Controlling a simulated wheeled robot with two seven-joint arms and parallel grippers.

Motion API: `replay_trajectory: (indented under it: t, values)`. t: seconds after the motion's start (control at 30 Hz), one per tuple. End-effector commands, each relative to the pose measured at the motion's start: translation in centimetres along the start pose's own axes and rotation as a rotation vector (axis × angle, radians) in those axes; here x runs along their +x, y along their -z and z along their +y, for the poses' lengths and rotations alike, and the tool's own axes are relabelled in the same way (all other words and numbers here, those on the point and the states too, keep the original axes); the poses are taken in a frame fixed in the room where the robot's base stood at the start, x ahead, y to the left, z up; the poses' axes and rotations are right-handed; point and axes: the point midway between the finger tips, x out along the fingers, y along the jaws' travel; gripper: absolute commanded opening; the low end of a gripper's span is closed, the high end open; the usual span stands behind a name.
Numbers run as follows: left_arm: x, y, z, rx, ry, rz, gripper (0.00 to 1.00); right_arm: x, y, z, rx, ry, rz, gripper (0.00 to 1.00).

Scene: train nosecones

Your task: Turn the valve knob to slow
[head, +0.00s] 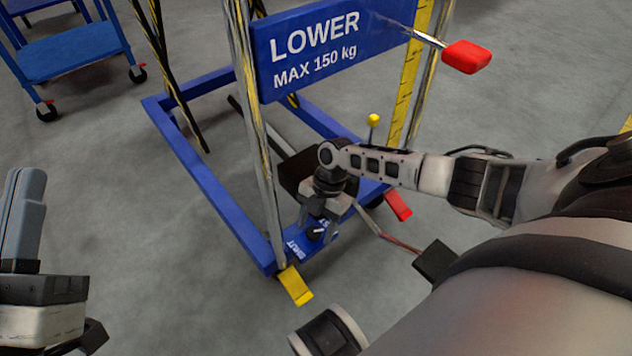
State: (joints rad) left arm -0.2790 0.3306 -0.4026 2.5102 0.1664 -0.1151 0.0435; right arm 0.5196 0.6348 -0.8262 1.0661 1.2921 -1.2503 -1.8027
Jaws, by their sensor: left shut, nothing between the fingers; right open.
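The valve knob (314,234) is a small black knob with a white pointer mark, low on the blue lift frame (190,165). The word SHUT shows at its lower left, and the end of another word shows at its upper right. No slow marking can be made out; my gripper hides part of the dial. My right gripper (319,214) points down just above and behind the knob, its fingers apart. I cannot tell whether it touches the knob. My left gripper (24,205) is shut and empty at the left edge, far from the knob.
A blue sign (330,45) reading LOWER MAX 150 kg hangs above on the posts. A red-ended lever (467,57) sticks out at its right. Yellow (295,286) and red (398,205) pedals are at the base. A blue cart (65,50) stands at upper left.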

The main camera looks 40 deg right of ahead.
Motion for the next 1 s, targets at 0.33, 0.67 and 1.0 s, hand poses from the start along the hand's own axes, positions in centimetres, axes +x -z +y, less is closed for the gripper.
replay_trajectory:
  t: [0.33,0.67,1.0]
  values:
    - [0.0,0.0,0.0,-0.001,0.0,-0.001,0.0,0.0,0.0,0.0,0.0,0.001,0.001,0.13]
    - [0.2,0.0,0.0,-0.023,0.001,-0.022,0.0,-0.1,0.1,-0.1,0.034,-0.012,0.001,0.13]
    - [-1.5,-3.2,0.2,-0.25,0.078,-0.242,0.0,-0.3,0.3,-0.3,0.236,-0.095,0.004,0.13]
